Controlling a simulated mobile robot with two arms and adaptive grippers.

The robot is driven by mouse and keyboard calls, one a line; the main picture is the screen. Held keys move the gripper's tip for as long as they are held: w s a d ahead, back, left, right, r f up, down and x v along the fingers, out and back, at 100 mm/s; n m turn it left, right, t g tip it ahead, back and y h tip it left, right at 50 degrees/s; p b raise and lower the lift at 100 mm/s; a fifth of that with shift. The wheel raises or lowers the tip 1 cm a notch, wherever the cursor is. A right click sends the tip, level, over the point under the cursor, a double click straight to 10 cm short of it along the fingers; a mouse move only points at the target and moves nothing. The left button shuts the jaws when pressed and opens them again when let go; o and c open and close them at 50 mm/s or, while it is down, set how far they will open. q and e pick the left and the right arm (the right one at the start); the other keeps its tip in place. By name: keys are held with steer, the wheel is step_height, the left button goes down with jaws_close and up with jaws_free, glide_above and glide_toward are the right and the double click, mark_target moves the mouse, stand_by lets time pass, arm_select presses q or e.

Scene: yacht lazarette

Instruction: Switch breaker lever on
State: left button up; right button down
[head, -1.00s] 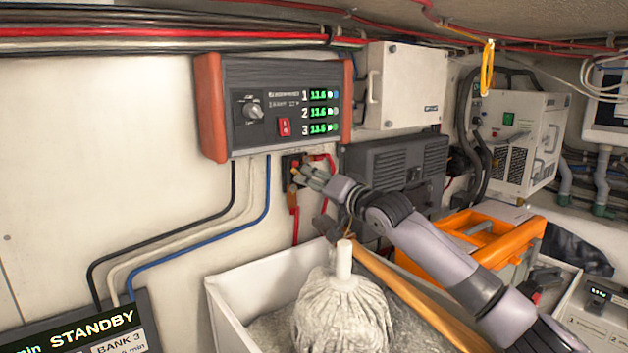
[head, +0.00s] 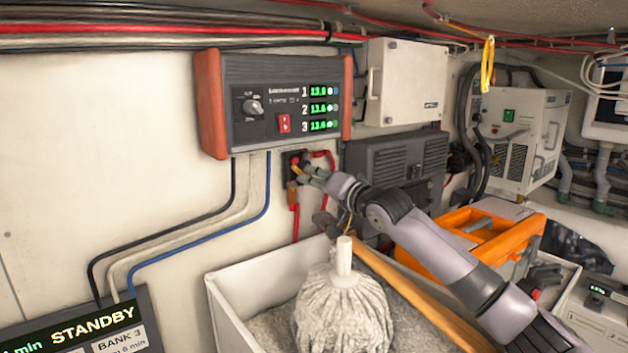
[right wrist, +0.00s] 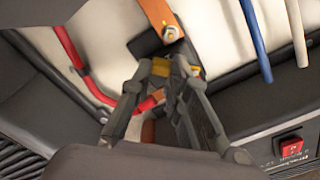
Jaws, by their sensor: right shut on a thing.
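The breaker (head: 290,160) is a small dark block on the wall just below the grey and red charger panel, with red cables at it. My right gripper (head: 301,171) reaches it from the right and covers part of it. In the right wrist view, my right gripper (right wrist: 172,76) has its fingers drawn together on a small yellow piece, which appears to be the breaker lever (right wrist: 161,68). The fingers hide most of the lever, so I cannot tell its exact position. My left gripper is not in view.
The charger panel (head: 275,78) hangs directly above, with black, white and blue cables below it. A white bin (head: 228,309) with a mop head (head: 340,310) stands below my arm. An orange toolbox (head: 487,245) is to the right. A dark vented box (head: 400,165) is beside the breaker.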

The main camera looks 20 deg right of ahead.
steer(key=shift+w+d+r+n+p, duration=0.15)
steer(key=shift+r+n+p, duration=0.55)
steer(key=shift+n, duration=0.8)
steer(key=shift+s+d+r+n+p, duration=0.15)
steer(key=shift+r+n+p, duration=0.1)
steer(key=shift+n+p, duration=1.05)
steer(key=shift+w+d+r+n+p, duration=0.15)
steer(key=shift+r+n+p, duration=0.4)
steer(key=shift+n, duration=1.15)
steer(key=c, duration=1.5)
jaws_free()
